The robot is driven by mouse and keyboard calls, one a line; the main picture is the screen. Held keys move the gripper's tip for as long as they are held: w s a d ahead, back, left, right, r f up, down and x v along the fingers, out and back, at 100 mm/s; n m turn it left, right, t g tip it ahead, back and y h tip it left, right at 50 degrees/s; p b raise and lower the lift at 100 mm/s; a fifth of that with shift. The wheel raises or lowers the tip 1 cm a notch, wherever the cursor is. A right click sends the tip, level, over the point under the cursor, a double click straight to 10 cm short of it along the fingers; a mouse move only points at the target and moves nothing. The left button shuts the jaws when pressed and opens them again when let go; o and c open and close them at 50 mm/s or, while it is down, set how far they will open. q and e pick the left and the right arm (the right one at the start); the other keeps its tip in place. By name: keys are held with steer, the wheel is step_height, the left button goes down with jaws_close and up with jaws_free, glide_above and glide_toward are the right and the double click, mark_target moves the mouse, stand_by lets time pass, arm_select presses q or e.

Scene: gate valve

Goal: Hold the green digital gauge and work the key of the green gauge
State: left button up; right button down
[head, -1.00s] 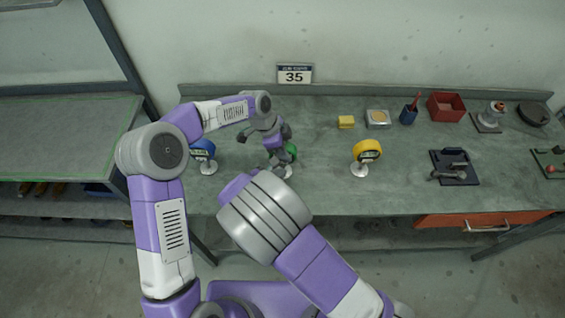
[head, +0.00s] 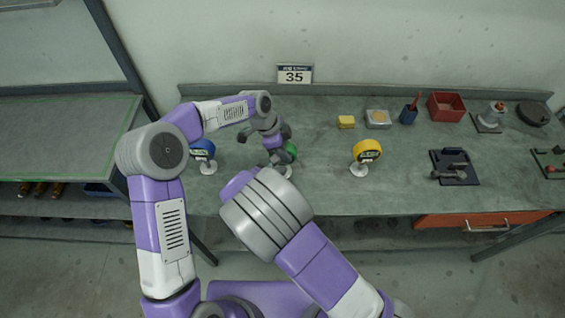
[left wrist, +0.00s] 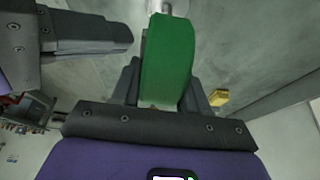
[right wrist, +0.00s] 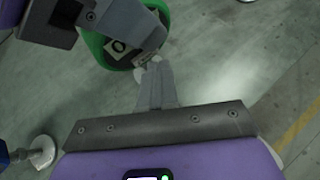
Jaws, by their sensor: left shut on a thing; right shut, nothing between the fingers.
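The green gauge (head: 291,151) stands on the bench in the head view, largely hidden by my arms. In the left wrist view my left gripper (left wrist: 166,85) is shut on the green gauge (left wrist: 167,55), one finger at each side of its round body. In the right wrist view the green gauge's face (right wrist: 118,47) is partly covered by a left gripper finger. My right gripper (right wrist: 153,65) is shut and empty, its tips at the lower edge of the face by a small pale key (right wrist: 143,60). I cannot tell whether they touch it.
A blue gauge (head: 202,150) stands to the left and a yellow gauge (head: 366,151) to the right. The bench between the green and yellow gauges is clear.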

steer(key=shift+w, duration=0.4)
stand_by(0.8)
steer(key=shift+s, duration=0.85)
steer(key=shift+s+a, duration=0.1)
steer(key=shift+s, duration=2.4)
arm_select(q)
steer(key=o, duration=1.3)
steer(key=shift+c, duration=0.2)
